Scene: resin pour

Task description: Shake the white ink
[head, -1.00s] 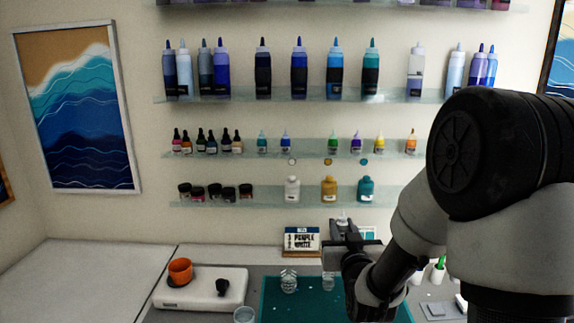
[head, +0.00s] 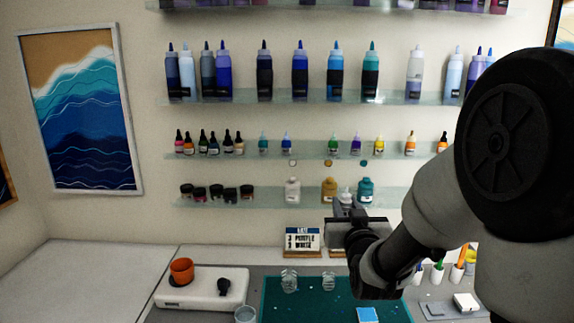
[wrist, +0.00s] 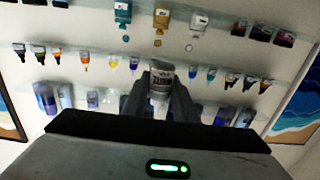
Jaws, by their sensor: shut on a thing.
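The white ink bottle (head: 345,197) is in my gripper (head: 347,212), held in the air in front of the lowest shelf in the head view. Only its pale upper part shows there. In the wrist view the bottle (wrist: 160,80) stands between the two dark fingers (wrist: 162,97), with a white label and dark lettering that seems to read "WHITE". The fingers are closed on its sides. Its far end is hidden from the wrist camera.
Lowest shelf (head: 230,202) with jars and bottles is close behind my gripper; more shelves of bottles rise above. A card sign (head: 303,239) stands on the counter. Cups (head: 289,281) and a blue square (head: 367,314) are on the green mat (head: 310,305).

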